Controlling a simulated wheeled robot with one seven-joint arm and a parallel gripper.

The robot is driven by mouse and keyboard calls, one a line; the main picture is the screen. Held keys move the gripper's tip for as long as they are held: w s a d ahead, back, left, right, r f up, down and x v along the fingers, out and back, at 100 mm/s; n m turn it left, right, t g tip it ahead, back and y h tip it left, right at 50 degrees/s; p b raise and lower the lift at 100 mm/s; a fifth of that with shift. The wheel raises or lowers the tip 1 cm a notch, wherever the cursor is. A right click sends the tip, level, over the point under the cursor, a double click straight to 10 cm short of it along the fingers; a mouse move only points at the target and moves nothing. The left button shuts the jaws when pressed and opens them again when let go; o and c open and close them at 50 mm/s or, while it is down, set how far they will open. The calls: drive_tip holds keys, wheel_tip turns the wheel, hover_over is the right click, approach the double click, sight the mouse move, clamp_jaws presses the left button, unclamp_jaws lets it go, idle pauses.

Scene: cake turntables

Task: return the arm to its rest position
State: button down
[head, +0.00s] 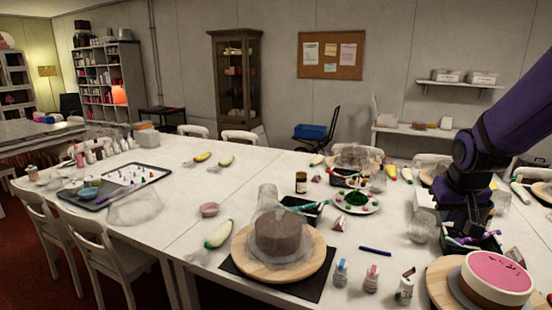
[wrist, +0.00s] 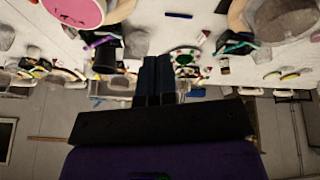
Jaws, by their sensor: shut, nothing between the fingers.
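My arm is purple with black joints and reaches in from the right edge of the head view. My gripper (head: 468,212) points down above the right part of the white table (head: 180,234), partly lost against dark things behind and below it. In the wrist view my gripper (wrist: 157,60) shows two dark fingers side by side, shut with nothing between them. A pink-topped cake (head: 498,276) on a wooden turntable (head: 440,290) is in front of it at the lower right. A dark tray with coloured tools (head: 480,242) lies just below the gripper.
A brown cake (head: 284,235) stands on a wooden turntable (head: 250,262) at the table's front. Small bottles (head: 371,279), a blue pen (head: 375,251), a clear cup (head: 422,228) and a plate with green icing (head: 357,201) lie left of my gripper. The table's left middle has bare room.

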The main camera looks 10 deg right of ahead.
drive_tip(key=s+a+r+n+t+y, duration=0.1)
drive_tip(key=s+a+r+n+y, duration=0.1)
drive_tip(key=s+a+r, duration=0.9)
drive_tip(key=s+a+n, duration=0.1)
drive_tip(key=s+a, duration=0.2)
drive_tip(key=s, duration=0.1)
drive_tip(key=shift+s+r, duration=0.2)
drive_tip(key=shift+r, duration=0.15)
